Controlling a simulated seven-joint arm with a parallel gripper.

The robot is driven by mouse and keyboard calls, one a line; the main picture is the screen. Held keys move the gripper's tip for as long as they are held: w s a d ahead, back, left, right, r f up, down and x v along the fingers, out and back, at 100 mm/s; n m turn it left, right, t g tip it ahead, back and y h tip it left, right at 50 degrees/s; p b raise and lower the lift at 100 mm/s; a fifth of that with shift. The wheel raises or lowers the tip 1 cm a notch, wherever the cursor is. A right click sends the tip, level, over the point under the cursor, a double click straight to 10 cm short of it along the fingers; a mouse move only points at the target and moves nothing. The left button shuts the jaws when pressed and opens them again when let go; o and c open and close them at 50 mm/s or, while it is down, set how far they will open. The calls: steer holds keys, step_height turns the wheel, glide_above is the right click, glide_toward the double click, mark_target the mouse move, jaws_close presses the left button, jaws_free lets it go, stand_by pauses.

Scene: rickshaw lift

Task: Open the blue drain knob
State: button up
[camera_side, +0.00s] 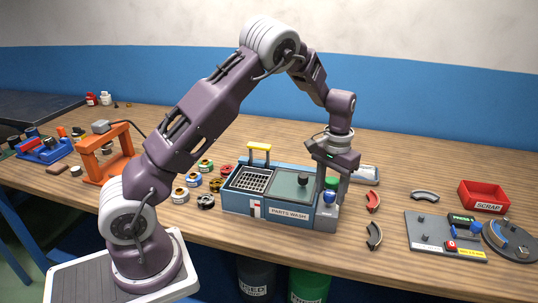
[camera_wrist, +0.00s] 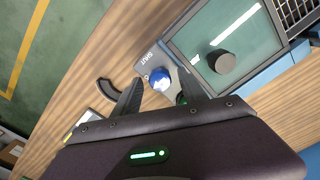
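The parts washer, marked PARTS WASH (camera_side: 289,212), is a blue-grey box with a basket and a lidded tank. The blue drain knob (camera_side: 329,197) sits on its right end. In the wrist view the blue knob (camera_wrist: 160,81) shows between my fingertips, with the word SHUT beside it. My gripper (camera_side: 333,186) points down over that end. In the wrist view my gripper (camera_wrist: 162,88) is open, one finger on each side of the knob. I cannot tell whether the fingers touch it. A green part (camera_side: 331,183) is close behind the knob, mostly hidden in the wrist view.
Red (camera_side: 373,202) and dark (camera_side: 374,236) curved pieces lie right of the washer. A red SCRAP bin (camera_side: 483,196) and a grey fixture board (camera_side: 435,235) stand farther right. Several coloured spools (camera_side: 205,165) lie left of the washer, near an orange press (camera_side: 105,155).

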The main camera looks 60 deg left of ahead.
mark_target(330, 192)
steer(key=m, duration=0.4)
steer(key=shift+m, duration=0.3)
steer(key=m, duration=0.4)
step_height(330, 192, up, 7)
steer(key=shift+f, duration=0.2)
steer(key=s+d+r+n+t, duration=0.1)
steer(key=s+d+r+n, duration=0.15)
steer(key=s+r, duration=0.5)
steer(key=s+d+r+n+t, duration=0.1)
steer(key=s+r, duration=0.3)
steer(key=s, duration=0.4)
steer(key=s+d+r+n+t, duration=0.1)
steer(key=s+d+r, duration=0.3)
steer(key=s, duration=0.4)
steer(key=shift+s+t+h, duration=0.35)
steer(key=shift+t+h, duration=0.05)
steer(key=shift+t, duration=0.3)
steer(key=shift+d, duration=0.1)
steer(key=s+f+n+t, duration=0.1)
steer(key=s+f, duration=0.1)
steer(key=s, duration=0.5)
steer(key=shift+d+f+y, duration=0.2)
steer(key=shift+y, duration=0.2)
